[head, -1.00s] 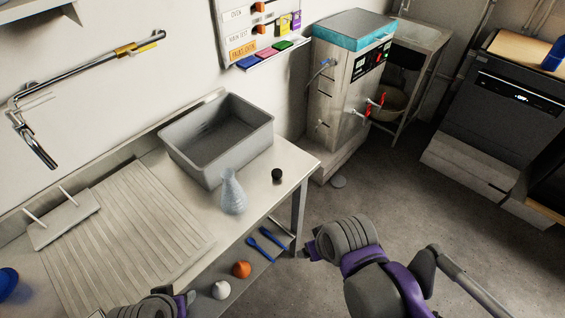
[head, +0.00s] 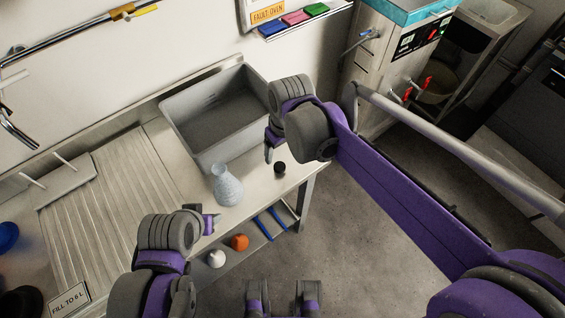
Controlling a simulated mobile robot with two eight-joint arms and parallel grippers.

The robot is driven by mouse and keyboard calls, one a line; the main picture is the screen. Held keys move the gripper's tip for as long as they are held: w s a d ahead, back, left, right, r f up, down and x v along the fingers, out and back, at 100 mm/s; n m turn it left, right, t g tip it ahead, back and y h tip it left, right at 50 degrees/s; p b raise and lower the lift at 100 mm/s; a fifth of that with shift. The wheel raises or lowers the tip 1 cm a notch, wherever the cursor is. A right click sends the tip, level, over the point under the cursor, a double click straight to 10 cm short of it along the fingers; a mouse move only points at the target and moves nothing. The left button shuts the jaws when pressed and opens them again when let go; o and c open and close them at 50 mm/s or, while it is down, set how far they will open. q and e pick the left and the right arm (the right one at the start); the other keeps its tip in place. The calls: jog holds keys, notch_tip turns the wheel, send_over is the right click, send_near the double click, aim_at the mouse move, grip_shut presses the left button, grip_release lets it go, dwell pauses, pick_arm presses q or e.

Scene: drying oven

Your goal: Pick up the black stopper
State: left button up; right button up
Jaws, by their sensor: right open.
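The black stopper (head: 279,168) stands on the metal bench top near its right end, right of a clear ribbed glass flask (head: 227,186). My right gripper (head: 270,147) is open and empty, with its fingers pointing down. In the picture it is just above and left of the stopper, with a small gap between them; its height above the bench is hard to judge. My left gripper (head: 211,223) is at the front edge of the bench, below the flask in the picture. Its fingers are mostly hidden by its wrist.
A grey basin (head: 212,148) stands behind the flask. A shelf below the bench holds an orange object (head: 240,242), a white one (head: 216,259) and blue utensils (head: 270,226). A ribbed draining area (head: 110,215) fills the left. The bench around the stopper is clear.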

aim_at(280, 166)
notch_tip(280, 166, down, 2)
jog(key=shift+w+a+f, duration=0.1)
jog(key=shift+a+f, duration=0.05)
jog(key=shift+f, duration=0.1)
jog(key=f, duration=0.5)
jog(key=shift+w+f, duration=0.25)
jog(key=shift+f, duration=0.15)
grip_shut()
